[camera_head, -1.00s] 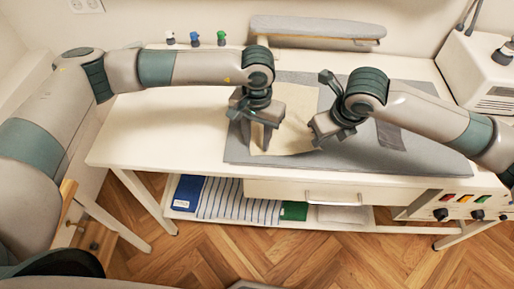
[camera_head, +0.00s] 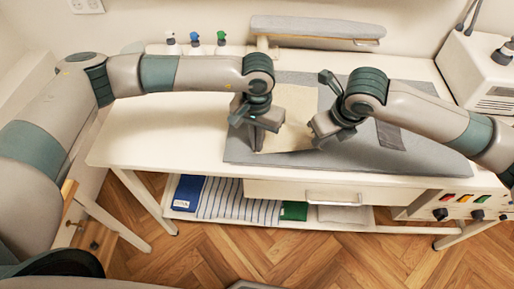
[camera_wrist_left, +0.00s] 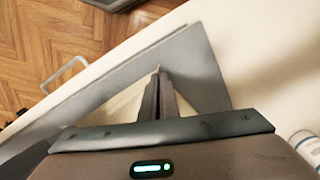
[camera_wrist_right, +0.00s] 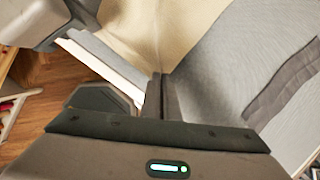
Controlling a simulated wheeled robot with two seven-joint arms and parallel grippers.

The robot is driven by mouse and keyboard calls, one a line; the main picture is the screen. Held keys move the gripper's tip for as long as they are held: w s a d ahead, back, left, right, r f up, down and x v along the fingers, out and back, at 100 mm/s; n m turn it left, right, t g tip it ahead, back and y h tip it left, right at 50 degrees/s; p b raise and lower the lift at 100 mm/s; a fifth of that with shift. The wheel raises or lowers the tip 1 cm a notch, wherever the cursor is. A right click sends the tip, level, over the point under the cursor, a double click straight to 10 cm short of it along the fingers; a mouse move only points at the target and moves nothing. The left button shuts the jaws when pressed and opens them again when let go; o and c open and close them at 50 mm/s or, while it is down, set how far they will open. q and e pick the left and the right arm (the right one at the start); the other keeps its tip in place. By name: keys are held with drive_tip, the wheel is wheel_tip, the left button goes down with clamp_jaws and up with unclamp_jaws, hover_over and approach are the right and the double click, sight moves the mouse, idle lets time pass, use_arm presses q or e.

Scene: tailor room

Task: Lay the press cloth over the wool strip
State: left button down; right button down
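The press cloth (camera_head: 292,136) is a cream sheet on the grey pressing mat (camera_head: 240,150), spanning between my two grippers. My left gripper (camera_head: 257,142) has its fingers together at the cloth's near left corner. In the left wrist view the cloth (camera_wrist_left: 122,105) runs to the fingertips. My right gripper (camera_head: 316,138) is shut on the cloth's right edge, and the cloth (camera_wrist_right: 165,35) spreads from its fingers in the right wrist view. The wool strip (camera_head: 390,136) is a dark grey piece lying flat right of my right gripper. It is uncovered, and it also shows in the right wrist view (camera_wrist_right: 285,85).
A padded sleeve board (camera_head: 318,28) stands at the table's back. Several spray bottles (camera_head: 195,40) stand at back left. A white machine (camera_head: 485,75) is at the right. Folded cloths (camera_head: 235,200) lie on the shelf below. The table's left part is clear.

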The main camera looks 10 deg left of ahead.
use_arm(q)
drive_tip(key=shift+a, duration=0.1)
drive_tip(key=shift+r, duration=2.45)
